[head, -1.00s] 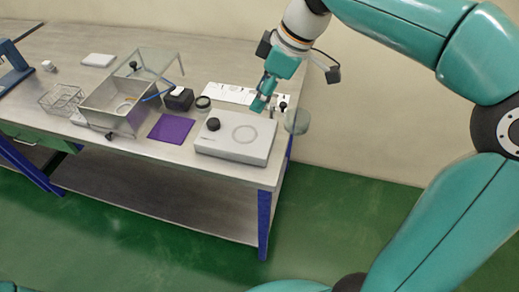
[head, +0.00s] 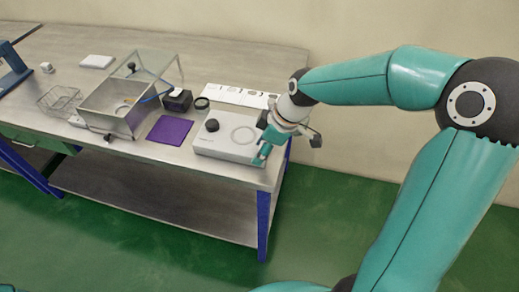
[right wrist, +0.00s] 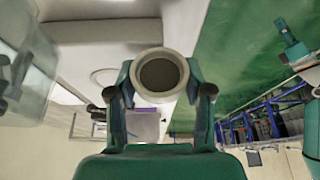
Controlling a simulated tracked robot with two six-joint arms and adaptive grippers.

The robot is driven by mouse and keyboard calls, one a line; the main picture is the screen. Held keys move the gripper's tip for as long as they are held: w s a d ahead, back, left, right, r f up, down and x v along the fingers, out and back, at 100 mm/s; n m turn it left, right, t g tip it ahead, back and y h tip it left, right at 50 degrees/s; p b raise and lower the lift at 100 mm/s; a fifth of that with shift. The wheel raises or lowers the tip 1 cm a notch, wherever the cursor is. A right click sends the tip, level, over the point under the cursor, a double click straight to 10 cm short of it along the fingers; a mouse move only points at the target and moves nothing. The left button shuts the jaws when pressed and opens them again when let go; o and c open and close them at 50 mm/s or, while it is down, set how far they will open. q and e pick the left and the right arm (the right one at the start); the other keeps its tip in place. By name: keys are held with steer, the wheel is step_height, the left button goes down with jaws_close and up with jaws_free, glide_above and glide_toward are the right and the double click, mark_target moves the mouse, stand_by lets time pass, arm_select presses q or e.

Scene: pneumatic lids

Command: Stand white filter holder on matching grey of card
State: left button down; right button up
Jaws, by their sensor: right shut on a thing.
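The white filter holder (right wrist: 160,97) is a pale ring with a dark grey middle. In the right wrist view it sits between the two fingers of my right gripper (right wrist: 161,88), which is shut on it. In the head view my right gripper (head: 261,157) is at the front right corner of the white box-shaped device; the holder cannot be made out there. The card (head: 228,94) is a white strip with small dark and grey marks, lying behind that device. Its right end is partly behind my right arm.
The white device (head: 215,145) has a black knob (head: 212,125) and a round plate. A dark ring (head: 202,103) and a black box (head: 178,100) stand near the card's left end. Left are a purple mat (head: 169,130), an open metal bath (head: 112,115) and a wire basket (head: 58,97).

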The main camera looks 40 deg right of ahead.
steer(key=shift+f, duration=0.25)
steer(key=shift+f, duration=0.2)
steer(key=o, duration=1)
